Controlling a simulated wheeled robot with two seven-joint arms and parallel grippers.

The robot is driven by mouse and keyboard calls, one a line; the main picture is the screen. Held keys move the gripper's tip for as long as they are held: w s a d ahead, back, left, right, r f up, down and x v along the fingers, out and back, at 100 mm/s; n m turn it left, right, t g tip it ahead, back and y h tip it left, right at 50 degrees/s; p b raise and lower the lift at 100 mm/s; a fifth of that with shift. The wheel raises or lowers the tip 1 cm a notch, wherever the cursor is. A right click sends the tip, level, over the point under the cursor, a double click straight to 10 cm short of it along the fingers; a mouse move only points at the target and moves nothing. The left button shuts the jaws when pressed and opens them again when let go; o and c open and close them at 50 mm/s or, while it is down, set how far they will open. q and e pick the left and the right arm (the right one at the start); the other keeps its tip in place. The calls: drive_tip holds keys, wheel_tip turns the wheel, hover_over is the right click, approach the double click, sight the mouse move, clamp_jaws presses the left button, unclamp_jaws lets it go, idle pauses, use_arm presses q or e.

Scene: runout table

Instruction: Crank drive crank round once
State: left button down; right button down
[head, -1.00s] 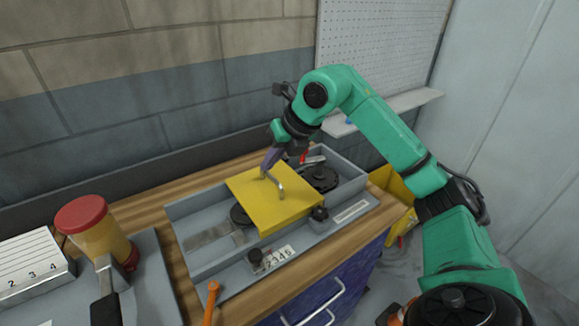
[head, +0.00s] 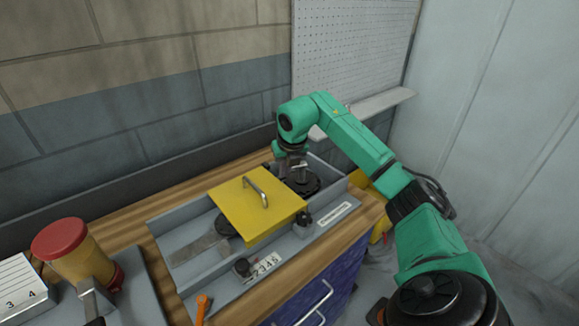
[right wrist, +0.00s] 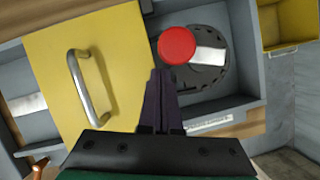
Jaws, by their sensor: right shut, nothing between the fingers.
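The drive crank is a dark round disc (head: 301,183) at the right end of the grey tray. In the right wrist view, the disc (right wrist: 212,75) carries a pale metal arm (right wrist: 208,56) and a red round knob (right wrist: 177,45). My right gripper (right wrist: 161,72) is shut and empty, its dark fingers just below the knob in that view. I cannot tell whether they touch it. In the head view my right wrist is above the disc and hides the knob and fingertips. My left gripper is not in view.
A yellow cover (head: 255,215) with a metal handle lies beside the crank over the tray (head: 163,226). A red-lidded jar (head: 75,255) and a numbered box are at the left. The wall is close behind.

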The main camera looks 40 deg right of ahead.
drive_tip(key=shift+w+d+f, duration=0.1)
drive_tip(key=shift+w, duration=0.1)
drive_tip(key=shift+w+m+p, duration=0.45)
drive_tip(key=shift+m+p, duration=0.1)
drive_tip(key=shift+m, duration=0.15)
